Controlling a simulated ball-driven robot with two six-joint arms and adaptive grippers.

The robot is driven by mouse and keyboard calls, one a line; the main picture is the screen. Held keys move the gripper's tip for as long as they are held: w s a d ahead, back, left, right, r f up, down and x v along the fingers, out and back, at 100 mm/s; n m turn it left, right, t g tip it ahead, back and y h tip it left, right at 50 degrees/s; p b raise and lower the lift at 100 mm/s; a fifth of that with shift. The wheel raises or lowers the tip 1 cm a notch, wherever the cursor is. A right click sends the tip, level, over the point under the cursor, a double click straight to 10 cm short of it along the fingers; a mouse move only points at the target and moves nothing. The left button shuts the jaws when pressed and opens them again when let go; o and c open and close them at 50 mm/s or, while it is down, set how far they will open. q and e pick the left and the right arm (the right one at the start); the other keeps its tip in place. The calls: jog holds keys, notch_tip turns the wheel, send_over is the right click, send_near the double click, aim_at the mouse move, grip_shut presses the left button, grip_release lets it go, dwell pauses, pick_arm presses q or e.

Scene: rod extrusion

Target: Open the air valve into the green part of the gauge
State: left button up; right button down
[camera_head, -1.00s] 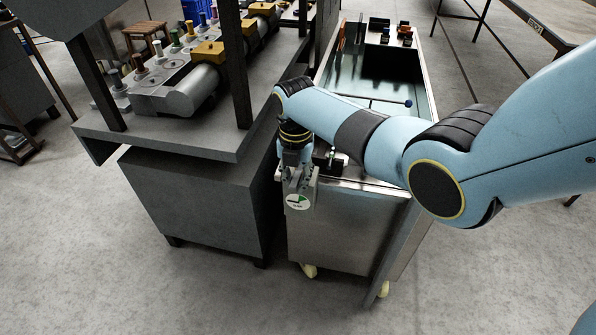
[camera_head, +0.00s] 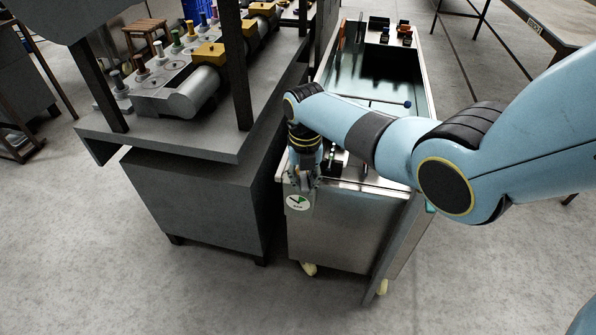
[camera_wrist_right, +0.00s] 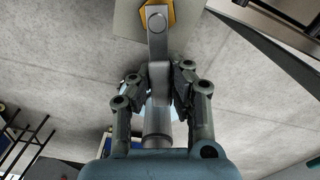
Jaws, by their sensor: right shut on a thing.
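The pressure gauge (camera_head: 298,202) is a small round white dial with a green wedge on the front end of the steel trough. A dark mark lies across the dial by the green, but the exact reading is too small to tell. My right gripper (camera_head: 304,180) is just above the gauge, pointing down. In the right wrist view my right gripper (camera_wrist_right: 158,88) is shut on the grey valve lever (camera_wrist_right: 157,45), a flat bar with a round bolt at its far end. A yellow valve body (camera_wrist_right: 172,12) shows behind that bolt, partly hidden. My left gripper is not in view.
The steel trough (camera_head: 342,240) stands on wheels, with a thin rod with a blue ball end (camera_head: 407,104) across it. A grey machine table (camera_head: 190,148) with several coloured knobs stands close on the left. Open concrete floor lies in front.

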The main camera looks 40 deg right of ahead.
jog(key=shift+s+d+n, duration=0.2)
jog(key=shift+d+n, duration=0.25)
jog(key=shift+n, duration=0.65)
jog(key=c, duration=1.3)
grip_release()
jog(key=shift+o, duration=0.2)
